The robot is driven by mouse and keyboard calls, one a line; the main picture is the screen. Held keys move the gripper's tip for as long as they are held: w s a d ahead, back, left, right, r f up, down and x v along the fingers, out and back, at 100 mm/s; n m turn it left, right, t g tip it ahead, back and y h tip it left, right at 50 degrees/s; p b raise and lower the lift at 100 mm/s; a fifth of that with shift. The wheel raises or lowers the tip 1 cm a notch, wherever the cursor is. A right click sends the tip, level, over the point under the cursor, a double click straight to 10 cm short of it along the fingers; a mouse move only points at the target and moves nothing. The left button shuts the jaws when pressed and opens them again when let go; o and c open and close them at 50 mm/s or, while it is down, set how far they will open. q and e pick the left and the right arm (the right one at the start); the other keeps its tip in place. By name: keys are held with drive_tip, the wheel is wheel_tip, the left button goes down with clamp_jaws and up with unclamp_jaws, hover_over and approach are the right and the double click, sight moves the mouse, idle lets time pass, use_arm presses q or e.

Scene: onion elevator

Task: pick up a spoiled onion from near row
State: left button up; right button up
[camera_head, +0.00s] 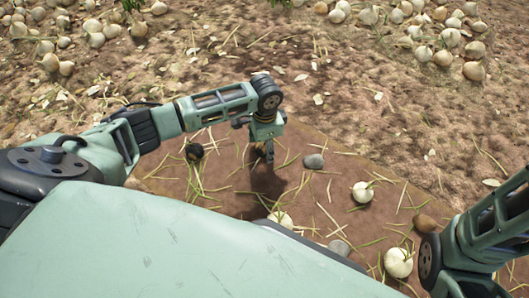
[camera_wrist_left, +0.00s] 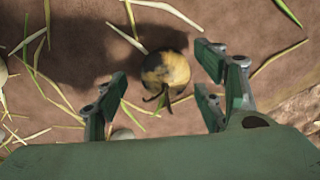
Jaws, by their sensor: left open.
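A spoiled onion (camera_wrist_left: 165,70), yellow-brown with dark blackened patches and a thin dark stem, lies on the brown ground in the left wrist view. It shows between and slightly beyond the spread fingers of my left gripper (camera_wrist_left: 160,86).
Pale onions (camera_head: 362,192), (camera_head: 280,219) and (camera_head: 398,262) lie on the strip among straw and green leaves. A grey stone (camera_head: 314,161) lies right of the left gripper. Rows of onions (camera_head: 450,37) lie at the back, beyond bare soil.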

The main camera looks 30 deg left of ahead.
use_arm(q)
drive_tip(key=shift+f+b, duration=0.4)
drive_tip(key=shift+f, duration=0.55)
drive_tip(key=shift+r, duration=0.1)
drive_tip(key=shift+c, duration=0.3)
drive_tip(key=c, duration=1.2)
drive_tip(key=shift+r, duration=0.1)
